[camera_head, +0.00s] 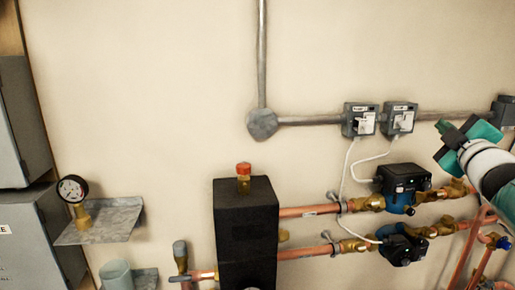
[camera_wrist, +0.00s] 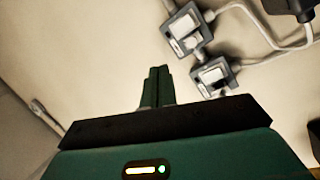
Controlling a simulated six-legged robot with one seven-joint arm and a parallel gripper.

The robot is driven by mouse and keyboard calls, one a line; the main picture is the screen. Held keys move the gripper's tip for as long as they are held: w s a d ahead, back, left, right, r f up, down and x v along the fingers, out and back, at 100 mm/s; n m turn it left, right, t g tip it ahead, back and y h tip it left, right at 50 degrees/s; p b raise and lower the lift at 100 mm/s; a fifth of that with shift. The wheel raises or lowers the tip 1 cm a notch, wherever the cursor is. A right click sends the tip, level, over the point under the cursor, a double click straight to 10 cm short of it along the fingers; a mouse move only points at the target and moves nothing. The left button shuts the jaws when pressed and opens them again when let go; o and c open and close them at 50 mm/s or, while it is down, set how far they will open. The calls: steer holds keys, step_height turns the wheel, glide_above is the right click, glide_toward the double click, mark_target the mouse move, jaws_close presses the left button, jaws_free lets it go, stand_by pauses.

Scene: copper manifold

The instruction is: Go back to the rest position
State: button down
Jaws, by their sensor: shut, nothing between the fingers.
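My gripper (camera_head: 443,128) is at the right of the head view, in front of the wall and just right of two grey switch boxes. It is raised above the copper pipes and holds nothing. In the wrist view its two dark green fingers (camera_wrist: 155,76) stand together, shut and empty. The same two switch boxes show beyond the fingers in the wrist view, the upper one (camera_wrist: 186,30) and the lower one (camera_wrist: 217,74). I cannot tell how far the fingers are from the wall.
Two dark pumps, upper (camera_head: 404,182) and lower (camera_head: 403,246), sit on copper pipes below my gripper. A black block (camera_head: 246,232) with a red-capped fitting (camera_head: 243,172) stands centre. A gauge (camera_head: 72,190) stands on a metal shelf (camera_head: 115,218) at left.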

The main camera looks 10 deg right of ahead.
steer(key=s+a+f+m+g+y, duration=0.2)
steer(key=s+a+f+m+g, duration=0.2)
steer(key=a+f, duration=1)
steer(key=s+a+f+m+g+y, duration=0.3)
steer(key=s+a+f+m+g, duration=0.2)
steer(key=s+a+f+g, duration=0.4)
steer(key=s+a+f, duration=0.4)
steer(key=a+f, duration=0.2)
steer(key=a, duration=0.3)
steer(key=shift+s+f+m+g, duration=0.25)
steer(key=shift+s+m+g, duration=0.05)
steer(key=shift+g, duration=0.1)
